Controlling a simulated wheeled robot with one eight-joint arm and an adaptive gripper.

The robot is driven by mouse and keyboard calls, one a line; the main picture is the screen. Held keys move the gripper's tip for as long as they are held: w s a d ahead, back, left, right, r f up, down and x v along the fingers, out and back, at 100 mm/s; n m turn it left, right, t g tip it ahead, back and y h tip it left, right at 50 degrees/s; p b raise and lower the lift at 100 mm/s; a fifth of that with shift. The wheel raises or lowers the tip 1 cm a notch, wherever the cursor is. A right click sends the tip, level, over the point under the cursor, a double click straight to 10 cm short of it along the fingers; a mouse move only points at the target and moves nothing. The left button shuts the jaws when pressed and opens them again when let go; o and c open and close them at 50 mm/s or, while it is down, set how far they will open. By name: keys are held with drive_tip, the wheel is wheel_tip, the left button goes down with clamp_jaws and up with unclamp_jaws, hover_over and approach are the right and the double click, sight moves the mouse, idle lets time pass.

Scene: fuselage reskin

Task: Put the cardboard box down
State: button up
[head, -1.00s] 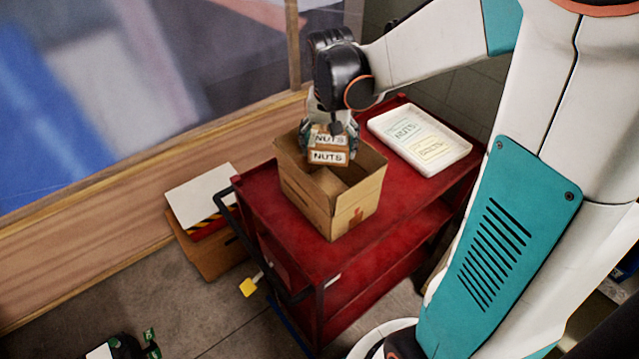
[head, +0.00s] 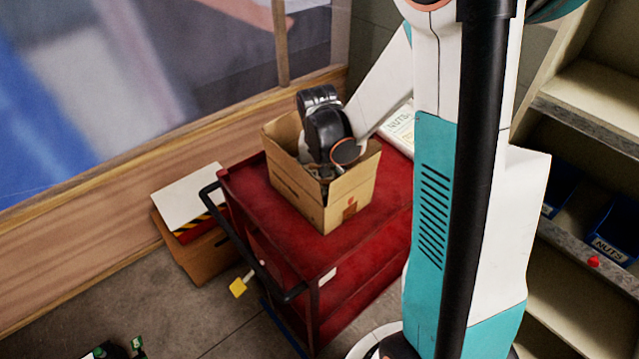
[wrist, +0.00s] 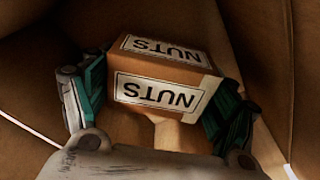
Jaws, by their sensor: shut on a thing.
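A small brown cardboard box (wrist: 165,72) with white NUTS labels is held by my gripper (wrist: 158,98). In the wrist view, the green-and-grey fingers press its left and right sides. Around it are the brown walls of a larger open cardboard box (head: 298,190), which stands on the red cart (head: 385,195) in the head view. My wrist reaches down into this open box, so the fingers and the small box are hidden in the head view. I cannot tell whether the small box touches the bottom.
A brown box with a white sheet (head: 190,192) stands on the floor left of the cart. Shelves with blue bins (head: 615,235) are at the right. The cart's front right top is clear.

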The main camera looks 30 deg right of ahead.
sight(319, 179)
drive_tip(key=shift+f, duration=0.4)
drive_tip(key=shift+f, duration=0.15)
drive_tip(key=o, duration=1.6)
drive_tip(key=shift+c, duration=0.2)
drive_tip(key=r+p, duration=0.1)
drive_tip(key=r, duration=0.3)
drive_tip(key=s+r+p, duration=0.1)
drive_tip(key=r+p, duration=0.1)
drive_tip(key=r, duration=0.2)
drive_tip(key=a+r+p, duration=0.1)
drive_tip(key=r, duration=0.3)
drive_tip(key=shift+s+r, duration=0.1)
drive_tip(key=shift+s, duration=0.05)
